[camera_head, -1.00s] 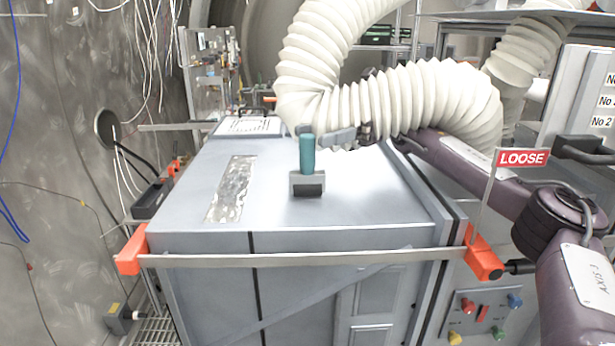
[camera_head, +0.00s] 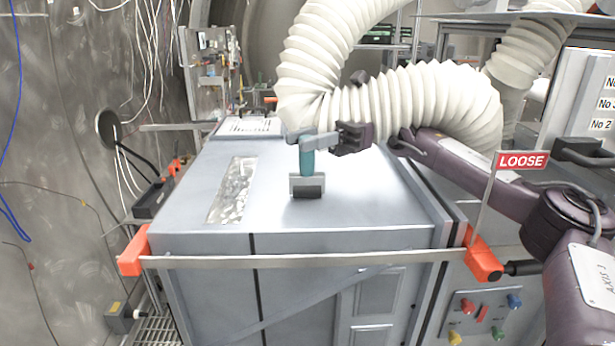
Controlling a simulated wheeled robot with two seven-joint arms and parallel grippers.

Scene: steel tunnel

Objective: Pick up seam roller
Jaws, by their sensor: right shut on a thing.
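The seam roller (camera_head: 307,181) stands upright on the grey cabinet top, with a teal handle, a grey frame and a dark roller at its lower end. My right gripper (camera_head: 309,141) comes in from the right and is shut on the upper part of the teal handle. The gripper's fingers hide the top of the handle. The roller end is at or very near the cabinet top; I cannot tell whether it touches. My left gripper is not in view.
The grey cabinet (camera_head: 370,206) has a silvery foil strip (camera_head: 234,190) left of the roller. A white corrugated hose (camera_head: 420,98) arches just behind my right gripper. A metal bar (camera_head: 310,260) with orange ends crosses the cabinet front. A "LOOSE" flag (camera_head: 522,161) stands at right.

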